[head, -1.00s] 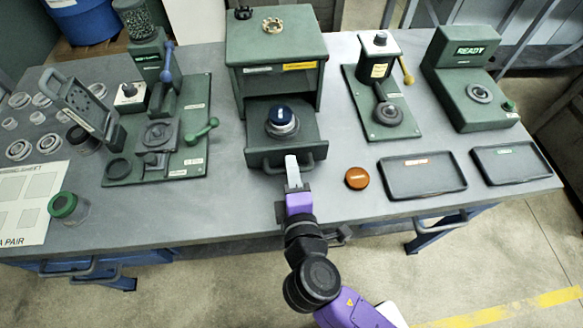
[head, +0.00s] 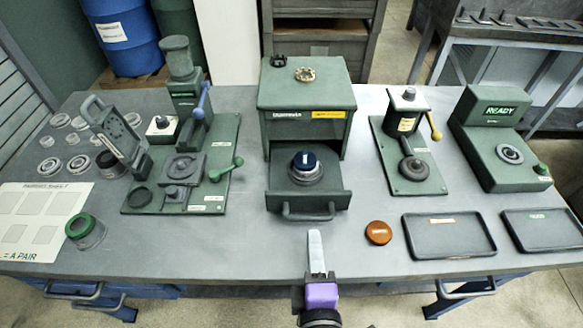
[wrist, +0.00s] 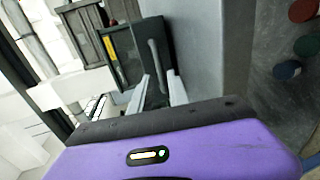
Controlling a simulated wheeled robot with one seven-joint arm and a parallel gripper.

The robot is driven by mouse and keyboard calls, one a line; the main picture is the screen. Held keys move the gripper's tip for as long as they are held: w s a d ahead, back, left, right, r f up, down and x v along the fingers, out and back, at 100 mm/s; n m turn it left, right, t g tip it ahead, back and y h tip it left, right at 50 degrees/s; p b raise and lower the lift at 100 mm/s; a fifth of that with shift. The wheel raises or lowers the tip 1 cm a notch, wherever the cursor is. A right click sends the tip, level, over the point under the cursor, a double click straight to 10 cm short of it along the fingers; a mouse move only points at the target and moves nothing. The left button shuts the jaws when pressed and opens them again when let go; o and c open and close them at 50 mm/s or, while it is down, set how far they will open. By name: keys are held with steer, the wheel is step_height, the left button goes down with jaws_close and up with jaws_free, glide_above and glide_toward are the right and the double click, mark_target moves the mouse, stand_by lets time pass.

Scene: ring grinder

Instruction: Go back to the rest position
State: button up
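My gripper (head: 316,250) is purple with pale fingers and stands over the table's front edge, in front of the open drawer (head: 268,196) of the green cabinet. In the wrist view my gripper (wrist: 158,90) has its two fingers apart with nothing between them. The drawer's handle (head: 308,216) is beyond the fingertips, apart from them. The drawer holds a round part with a dark blue top (head: 305,162).
The bench (head: 215,245) carries a press station (head: 190,160) at left, a lever station (head: 408,170), a READY box (head: 505,145) and two dark trays (head: 448,240) at right. An orange disc (head: 379,232) and a green-topped jar (head: 84,230) lie near the front edge.

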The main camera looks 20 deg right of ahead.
steer(key=a+y, duration=0.2)
steer(key=a, duration=0.1)
steer(key=a+y, duration=0.1)
steer(key=shift+w+a+r+m+t+y, duration=0.25)
steer(key=shift+w+a+m+t+y, duration=0.05)
steer(key=shift+w+a+t+y, duration=0.1)
steer(key=shift+s+a+f+m+y, duration=0.25)
steer(key=shift+s+a+m+y, duration=0.15)
steer(key=shift+s+a+y, duration=0.35)
steer(key=s+d+r+m, duration=0.1)
steer(key=s+d+m, duration=0.5)
steer(key=s, duration=0.4)
steer(key=s+d+r+m, duration=0.2)
steer(key=s+d+m, duration=0.5)
steer(key=s, duration=0.3)
steer(key=shift+s+g, duration=0.3)
steer(key=shift+g, duration=0.1)
